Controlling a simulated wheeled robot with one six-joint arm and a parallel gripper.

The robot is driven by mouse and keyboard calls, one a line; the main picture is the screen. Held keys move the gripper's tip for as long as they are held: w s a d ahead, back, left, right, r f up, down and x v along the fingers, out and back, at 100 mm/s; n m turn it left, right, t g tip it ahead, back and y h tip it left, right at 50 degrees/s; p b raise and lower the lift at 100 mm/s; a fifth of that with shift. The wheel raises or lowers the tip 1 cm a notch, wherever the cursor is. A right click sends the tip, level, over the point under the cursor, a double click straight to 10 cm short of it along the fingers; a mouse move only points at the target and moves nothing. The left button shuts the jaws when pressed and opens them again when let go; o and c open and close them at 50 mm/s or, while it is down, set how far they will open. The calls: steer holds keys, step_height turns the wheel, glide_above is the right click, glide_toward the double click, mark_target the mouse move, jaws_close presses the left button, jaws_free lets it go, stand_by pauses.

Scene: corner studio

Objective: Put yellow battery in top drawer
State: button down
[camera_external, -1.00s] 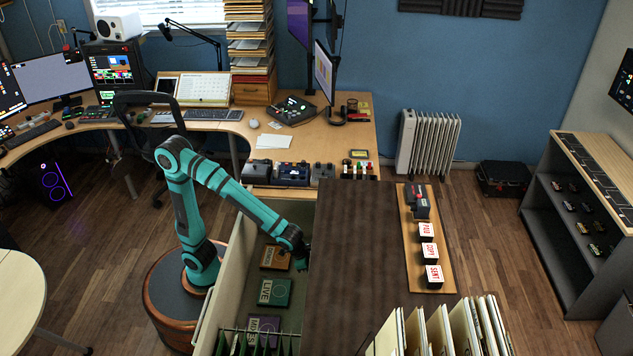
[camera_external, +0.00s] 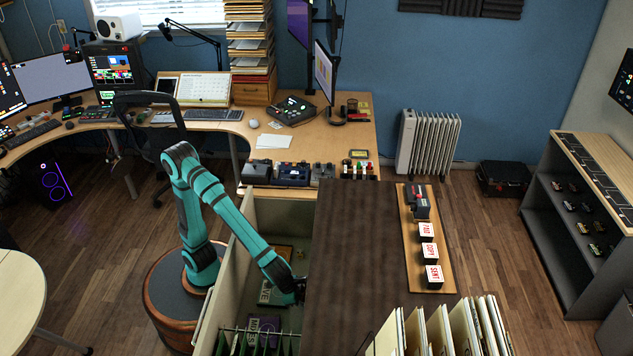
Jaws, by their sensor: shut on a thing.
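The top drawer (camera_external: 228,268) stands open at the left of the dark brown cabinet (camera_external: 345,235). My gripper (camera_external: 300,292) is low over the drawer, close to the cabinet side. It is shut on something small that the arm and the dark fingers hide. I cannot make out the yellow battery for sure. A small yellowish-brown spot (camera_external: 300,255) shows in the drawer just beyond my gripper, too small to identify.
A purple box (camera_external: 265,328) and a partly covered green box (camera_external: 266,292) lie in the drawer, with hanging files at its near end. On the cabinet top are a wooden board (camera_external: 433,210) with labelled blocks and several upright folders (camera_external: 440,330).

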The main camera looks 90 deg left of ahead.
mark_target(300, 315)
steer(key=shift+s+d, duration=0.1)
steer(key=shift+d, duration=0.45)
steer(key=shift+f, duration=1.75)
steer(key=shift+f, duration=0.15)
steer(key=c, duration=1.4)
jaws_free()
steer(key=v, duration=1.2)
